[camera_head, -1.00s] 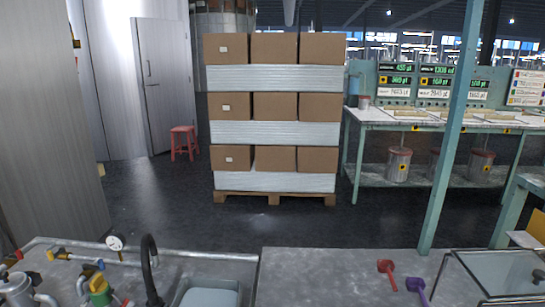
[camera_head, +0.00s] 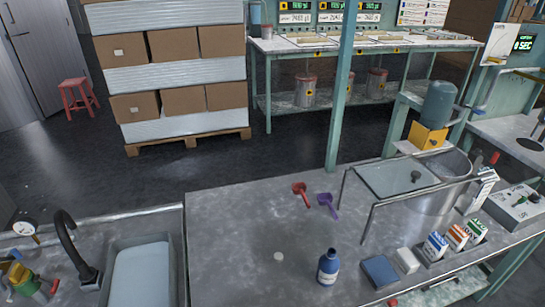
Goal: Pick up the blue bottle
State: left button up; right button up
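The blue bottle (camera_head: 327,268) stands upright near the front of the grey worktop (camera_head: 225,240), with a dark neck and a pale label on its body. A small white round piece (camera_head: 278,256), which may be a cap, lies to its left. A flat blue box (camera_head: 380,271) lies just to its right. Neither of my grippers shows in the head view.
A red scoop (camera_head: 301,194) and a purple scoop (camera_head: 327,204) lie behind the bottle. A glass-topped metal frame (camera_head: 405,178) stands at the back right. A white block (camera_head: 407,260) and several small cartons are to the right. A sink (camera_head: 142,275) is at the left. The worktop left of the bottle is mostly clear.

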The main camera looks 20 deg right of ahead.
aim_at(328, 270)
jog(key=k+z, duration=0.1)
jog(key=z, duration=0.95)
